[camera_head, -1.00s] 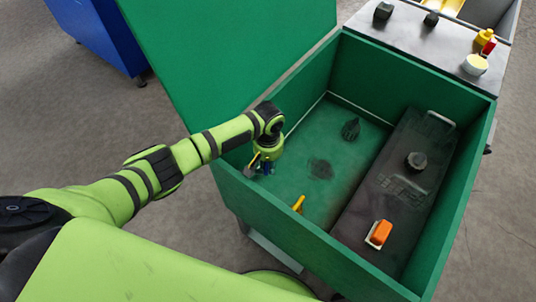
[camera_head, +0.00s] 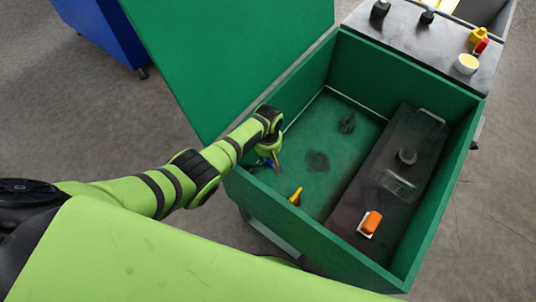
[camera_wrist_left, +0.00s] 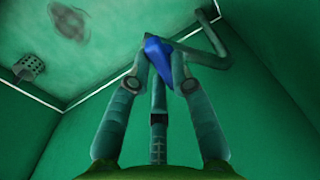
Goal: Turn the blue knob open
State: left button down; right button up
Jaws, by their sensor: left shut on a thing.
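The blue knob (camera_wrist_left: 158,58) is a blue lever-like handle at the end of a green-tinted pipe, seen in the left wrist view. My left gripper (camera_wrist_left: 160,72) is shut on it, with fingers on both sides of the blue part. In the head view my left gripper (camera_head: 268,163) reaches down inside the near left corner of the open green box (camera_head: 300,237). There the knob is a small blue patch, mostly hidden by the fingers. My right gripper is not in view.
A yellow handle (camera_head: 296,197) stands by the box's near wall. The green lid (camera_head: 240,60) stands raised at left. The box floor's middle is open.

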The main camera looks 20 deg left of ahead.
aim_at(267, 159)
pick_arm(q)
jog(key=shift+a+n, duration=0.1)
jog(key=shift+n, duration=0.5)
jog(key=c, duration=1.1)
grip_release()
jog(key=shift+r, duration=0.1)
jog(key=shift+w+r, duration=0.1)
jog(key=shift+r, duration=0.15)
notch_tip(267, 159, up, 11)
jog(key=shift+r, duration=0.15)
